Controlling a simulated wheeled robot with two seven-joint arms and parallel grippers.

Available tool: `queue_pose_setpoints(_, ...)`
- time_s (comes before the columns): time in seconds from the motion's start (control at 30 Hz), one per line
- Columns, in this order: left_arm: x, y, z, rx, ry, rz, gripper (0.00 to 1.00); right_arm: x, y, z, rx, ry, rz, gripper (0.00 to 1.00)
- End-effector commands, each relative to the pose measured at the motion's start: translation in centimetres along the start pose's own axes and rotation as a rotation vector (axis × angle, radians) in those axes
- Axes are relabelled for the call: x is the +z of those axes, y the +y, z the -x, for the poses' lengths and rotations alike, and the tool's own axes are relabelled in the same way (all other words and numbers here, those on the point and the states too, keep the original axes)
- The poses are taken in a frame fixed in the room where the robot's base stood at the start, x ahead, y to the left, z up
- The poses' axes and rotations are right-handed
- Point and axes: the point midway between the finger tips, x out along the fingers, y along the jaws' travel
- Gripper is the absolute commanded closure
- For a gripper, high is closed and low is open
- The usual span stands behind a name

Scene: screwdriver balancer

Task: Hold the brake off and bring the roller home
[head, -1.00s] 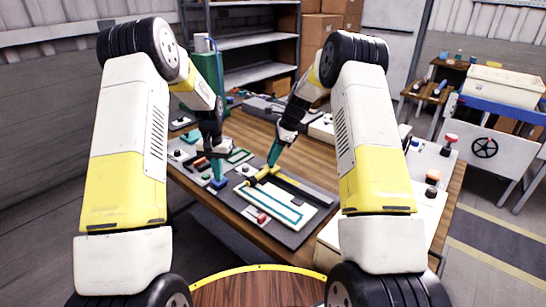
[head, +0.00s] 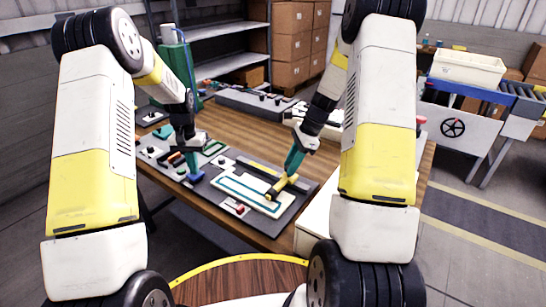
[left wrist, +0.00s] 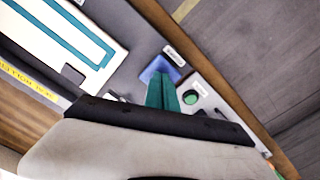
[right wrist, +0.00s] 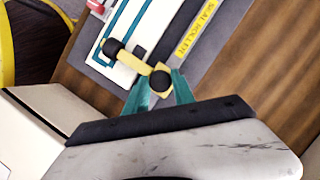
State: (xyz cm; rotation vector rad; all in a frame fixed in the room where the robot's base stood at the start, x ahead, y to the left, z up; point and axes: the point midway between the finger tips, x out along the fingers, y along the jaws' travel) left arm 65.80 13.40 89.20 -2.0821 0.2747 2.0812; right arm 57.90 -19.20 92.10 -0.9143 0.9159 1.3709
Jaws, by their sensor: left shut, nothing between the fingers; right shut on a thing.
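The yellow roller (head: 281,187) with black ends lies on the right part of a white panel with a teal outline (head: 240,190). My right gripper (head: 291,172) is shut on it. In the left wrist view the tips meet the blue pad (left wrist: 150,70). Whether the pad is pressed down I cannot tell.
A red button (head: 239,208) sits at the panel's front edge. A green button (left wrist: 190,97) is beside the blue pad. A dark strip with a yellow label (right wrist: 195,30) runs along the panel. A white box (head: 320,218) stands at the right.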

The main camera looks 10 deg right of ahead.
Motion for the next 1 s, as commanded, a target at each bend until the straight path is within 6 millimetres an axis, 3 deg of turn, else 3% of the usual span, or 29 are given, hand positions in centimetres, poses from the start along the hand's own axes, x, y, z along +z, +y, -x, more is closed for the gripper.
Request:
queue_pose_setpoints(0.23, 0.1, -0.1, -0.1, 0.000, -0.003, 0.001, 1.00, -2.5, 2.4, 1.1, -0.006, 0.004, -0.002, 1.00)
queue_pose_setpoints(0.7, 0.1, -0.1, -0.1, -0.001, -0.002, 0.001, 1.00, -3.1, 3.0, 1.3, -0.003, 0.006, -0.003, 1.00)
queue_pose_setpoints(0.73, 0.1, -0.1, -0.1, -0.001, -0.002, 0.001, 1.00, -3.1, 3.0, 1.3, -0.003, 0.006, -0.003, 0.66)
queue_pose_setpoints(0.8, 0.1, -0.1, -0.1, -0.001, -0.002, 0.001, 1.00, -3.1, 3.0, 1.3, -0.002, 0.005, -0.003, 0.52)
queue_pose_setpoints(1.0, 0.1, 0.0, -0.1, 0.000, -0.002, 0.001, 1.00, -2.9, 3.0, 1.2, -0.002, 0.003, -0.001, 0.49)
